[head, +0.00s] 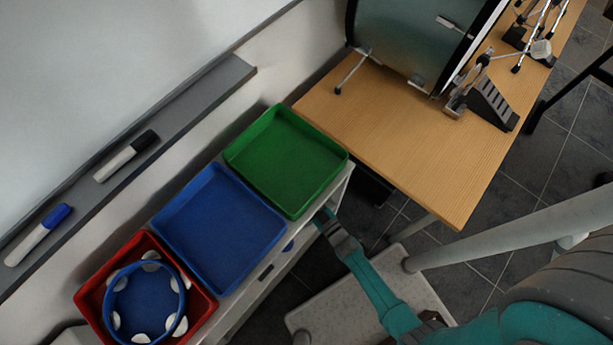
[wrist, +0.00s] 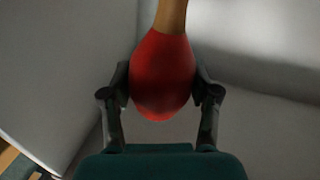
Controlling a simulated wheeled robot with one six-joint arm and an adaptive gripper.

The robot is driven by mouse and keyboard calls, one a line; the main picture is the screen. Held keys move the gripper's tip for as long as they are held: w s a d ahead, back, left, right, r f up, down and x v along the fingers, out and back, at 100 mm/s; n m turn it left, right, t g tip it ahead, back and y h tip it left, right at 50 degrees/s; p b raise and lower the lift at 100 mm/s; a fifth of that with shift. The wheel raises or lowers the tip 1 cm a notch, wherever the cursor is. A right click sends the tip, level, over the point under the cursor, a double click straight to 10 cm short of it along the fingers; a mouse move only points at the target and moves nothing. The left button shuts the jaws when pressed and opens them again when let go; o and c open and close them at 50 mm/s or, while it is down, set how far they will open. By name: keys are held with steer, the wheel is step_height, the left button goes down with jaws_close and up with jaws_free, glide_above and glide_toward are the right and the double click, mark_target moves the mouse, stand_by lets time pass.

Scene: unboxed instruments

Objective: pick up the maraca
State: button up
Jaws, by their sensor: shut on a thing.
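The maraca (wrist: 162,78) has a red rounded head and a wooden handle that runs up out of the top of the wrist view. My gripper (wrist: 162,90) is shut on the red head, with one finger on each side of it. In the head view my gripper (head: 324,218) reaches in at the side of the shelf unit, just below the green tray. The maraca cannot be made out in the head view; the shelf unit and my gripper hide it.
A green tray (head: 285,160), a blue tray (head: 220,225) and a red tray (head: 88,297) holding a blue tambourine (head: 180,328) top the shelf unit. A wooden table (head: 370,130) with a drum and pedal stands behind. Two markers lie on the whiteboard ledge (head: 190,110).

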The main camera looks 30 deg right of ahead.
steer(key=shift+r, duration=2.65)
steer(key=shift+r, duration=1)
